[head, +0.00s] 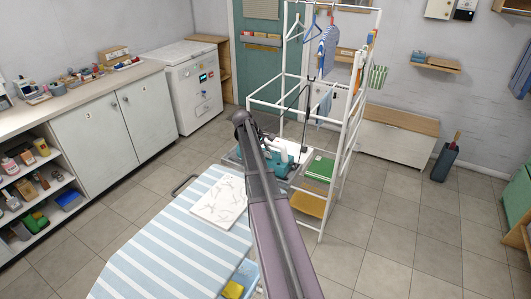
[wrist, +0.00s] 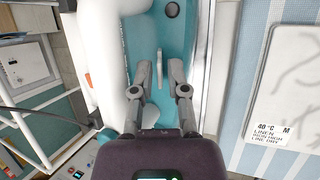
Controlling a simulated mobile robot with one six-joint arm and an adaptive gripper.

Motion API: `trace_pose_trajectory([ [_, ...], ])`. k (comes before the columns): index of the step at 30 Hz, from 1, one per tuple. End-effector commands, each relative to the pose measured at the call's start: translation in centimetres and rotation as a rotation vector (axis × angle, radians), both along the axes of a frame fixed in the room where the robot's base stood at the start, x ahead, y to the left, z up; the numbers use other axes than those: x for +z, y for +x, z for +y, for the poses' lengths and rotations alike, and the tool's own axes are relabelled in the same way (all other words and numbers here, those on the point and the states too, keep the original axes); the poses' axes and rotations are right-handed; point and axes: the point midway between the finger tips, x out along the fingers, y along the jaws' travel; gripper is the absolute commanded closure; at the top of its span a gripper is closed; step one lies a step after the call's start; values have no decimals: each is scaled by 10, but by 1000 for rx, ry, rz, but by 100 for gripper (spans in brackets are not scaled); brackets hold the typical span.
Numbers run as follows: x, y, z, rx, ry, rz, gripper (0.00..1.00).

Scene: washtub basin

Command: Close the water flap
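A pale grey upright lever or plate (wrist: 160,68), perhaps the water flap, shows inside the teal basin (wrist: 184,30) in the wrist view. My gripper (wrist: 160,74) is open, with one finger on each side of this piece and visible gaps between. How deep the fingers reach around it I cannot tell. A thick white curved pipe or spout (wrist: 105,40) fills the left side of the basin. In the head view the teal basin (head: 284,168) stands by the white rack, and my arm hides part of it and my gripper.
A dark round hole (wrist: 172,9) is at the basin's far end. A striped ironing board (head: 180,240) with a white printed sheet (head: 219,201) lies close beside the basin. The white rack (head: 346,140) stands around its right side.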

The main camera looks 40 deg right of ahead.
Motion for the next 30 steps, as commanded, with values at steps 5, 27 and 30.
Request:
trace_pose_trajectory([
  [5,0,0,0,0,0,0,100],
  [27,-2,-2,2,-1,-45,-18,100],
  [30,-3,-2,3,-1,-63,-24,100],
])
